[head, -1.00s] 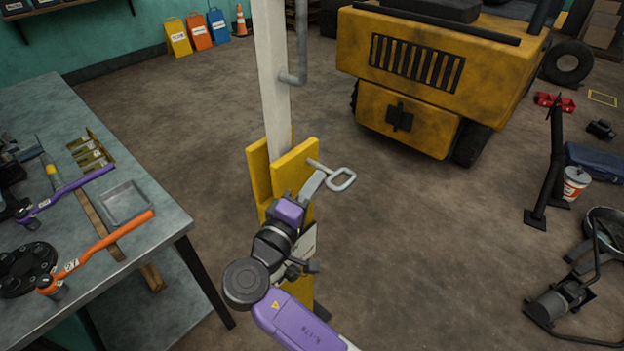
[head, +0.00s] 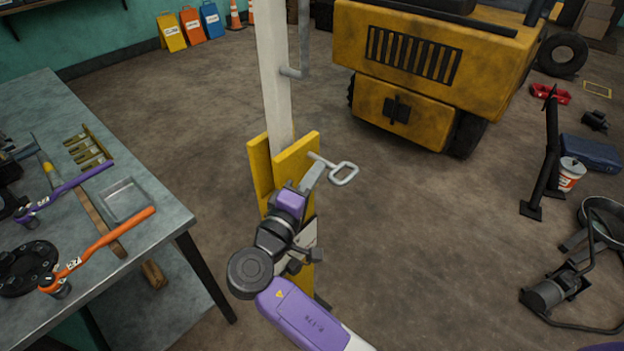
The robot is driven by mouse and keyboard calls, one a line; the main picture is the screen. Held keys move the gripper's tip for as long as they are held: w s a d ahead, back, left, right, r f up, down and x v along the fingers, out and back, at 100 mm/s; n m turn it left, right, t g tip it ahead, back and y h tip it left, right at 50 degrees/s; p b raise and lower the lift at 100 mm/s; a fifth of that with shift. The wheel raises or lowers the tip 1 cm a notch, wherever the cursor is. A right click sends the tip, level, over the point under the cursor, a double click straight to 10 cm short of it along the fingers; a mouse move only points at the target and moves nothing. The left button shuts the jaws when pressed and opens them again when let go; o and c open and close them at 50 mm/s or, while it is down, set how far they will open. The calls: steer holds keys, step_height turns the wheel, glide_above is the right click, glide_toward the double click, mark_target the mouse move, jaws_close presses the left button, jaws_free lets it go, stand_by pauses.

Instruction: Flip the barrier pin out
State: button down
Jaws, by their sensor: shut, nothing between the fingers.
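The barrier pin (head: 343,173) is a light grey rod with a flat loop handle. It sticks out to the right from the top of the yellow bracket (head: 297,156) at the foot of a pale upright post (head: 273,80). My gripper (head: 316,172) is shut and empty, with its grey fingertips just below and left of the loop, close to the rod. I cannot tell whether they touch it. My wrist and purple arm cover the lower front of the bracket. The far end of the pin is hidden in the bracket.
A grey workbench (head: 152,222) with tools and a small tray stands at left. The yellow forklift body (head: 425,60) stands behind at right. Floor between post and forklift is clear.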

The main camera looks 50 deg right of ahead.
steer(key=a+b, duration=0.2)
steer(key=a, duration=0.8)
steer(key=shift+s+a+t, duration=0.2)
steer(key=shift+t, duration=0.1)
